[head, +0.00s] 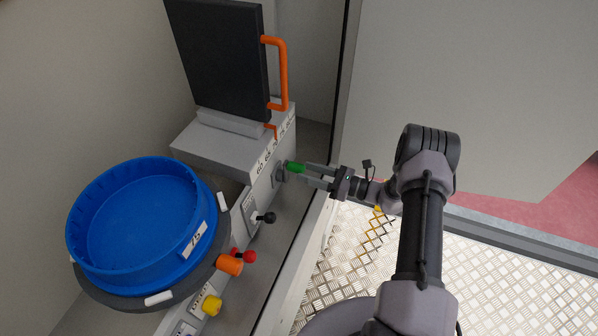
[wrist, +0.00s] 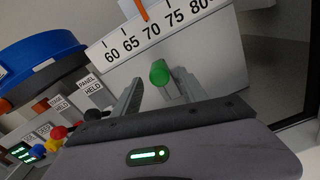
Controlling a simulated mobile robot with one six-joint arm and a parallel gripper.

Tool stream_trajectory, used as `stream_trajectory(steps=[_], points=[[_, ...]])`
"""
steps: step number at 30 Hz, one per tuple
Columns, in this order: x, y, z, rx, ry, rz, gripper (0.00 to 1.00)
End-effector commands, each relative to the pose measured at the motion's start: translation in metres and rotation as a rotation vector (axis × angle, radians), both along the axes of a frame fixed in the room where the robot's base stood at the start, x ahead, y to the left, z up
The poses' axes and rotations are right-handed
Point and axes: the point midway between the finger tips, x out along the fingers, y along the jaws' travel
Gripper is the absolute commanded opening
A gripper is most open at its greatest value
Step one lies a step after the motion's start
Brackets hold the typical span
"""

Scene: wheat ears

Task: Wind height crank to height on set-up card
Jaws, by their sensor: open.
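The height crank's green handle (head: 296,167) sticks out from the side of the grey machine. In the wrist view the green handle (wrist: 159,72) stands between my two fingers. My gripper (head: 307,174) is open around it, with a gap visible beside the handle in the wrist view. A height scale (wrist: 155,32) runs from 60 to 80 above the crank. Its orange pointer (wrist: 143,10) stands at about 70. I cannot make out a separate set-up card. A white label (head: 195,239) on the blue round tub (head: 140,215) seems to read 75.
A dark upright panel (head: 220,58) with an orange handle (head: 283,75) stands above the scale. Black, red, orange and yellow knobs (head: 230,264) line the machine's near side. A grey wall (head: 460,90) stands behind my arm. Metal tread floor (head: 500,275) lies at right.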

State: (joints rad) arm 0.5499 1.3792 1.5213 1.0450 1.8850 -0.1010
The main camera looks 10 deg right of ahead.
Motion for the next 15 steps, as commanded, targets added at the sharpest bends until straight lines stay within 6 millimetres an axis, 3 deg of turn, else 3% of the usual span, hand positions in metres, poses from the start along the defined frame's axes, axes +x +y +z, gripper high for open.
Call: stream_trajectory(steps=[6,15], points=[[0.018,0.025,0.0,0.0,0.0,0.001,0.5],[0.021,0.029,0.001,0.0,0.0,0.0,0.5]])
